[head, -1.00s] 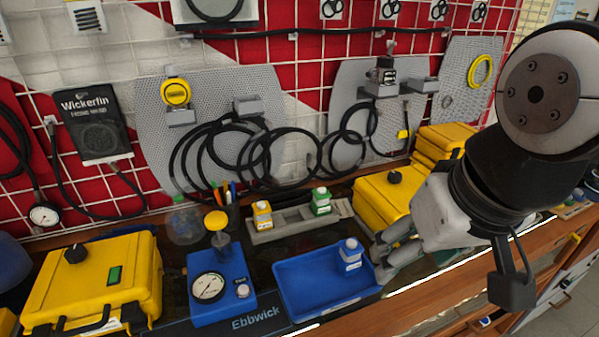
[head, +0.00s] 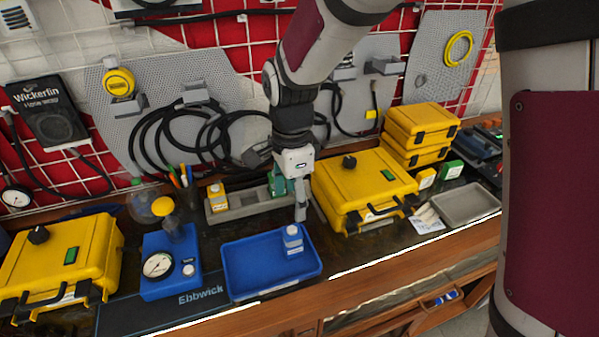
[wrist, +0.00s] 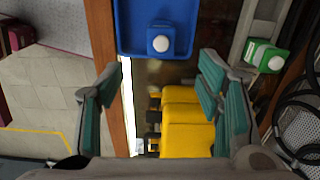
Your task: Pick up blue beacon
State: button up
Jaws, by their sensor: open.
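The blue beacon (head: 293,241), a small block with a blue body, white label and white round cap, stands upright in the right part of the blue tray (head: 235,285). In the wrist view the blue beacon (wrist: 158,45) is at the top centre, seen from above, inside the tray (wrist: 128,25). My gripper (head: 302,212) points down just behind and above the beacon in the head view. In the wrist view my gripper (wrist: 150,80) has its fingers wide apart and empty, with the beacon beyond the fingertips, near the middle of the gap.
A yellow beacon (head: 217,196) stands in a grey rack (head: 245,207); a green beacon (wrist: 266,57) shows there in the wrist view. A yellow case (head: 365,190) stands close right of my gripper. A blue gauge box (head: 170,265) stands left of the tray.

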aim_at(293, 228)
jog(key=shift+w+f, duration=0.1)
jog(key=shift+f, duration=0.25)
notch_tip(293, 228, down, 8)
jog(key=shift+r, duration=0.1)
jog(key=shift+a+f+p, duration=0.1)
jog(key=shift+f+p, duration=0.2)
jog(key=shift+f, duration=2.75)
jog(key=c, duration=1.3)
jog(key=shift+r, duration=0.2)
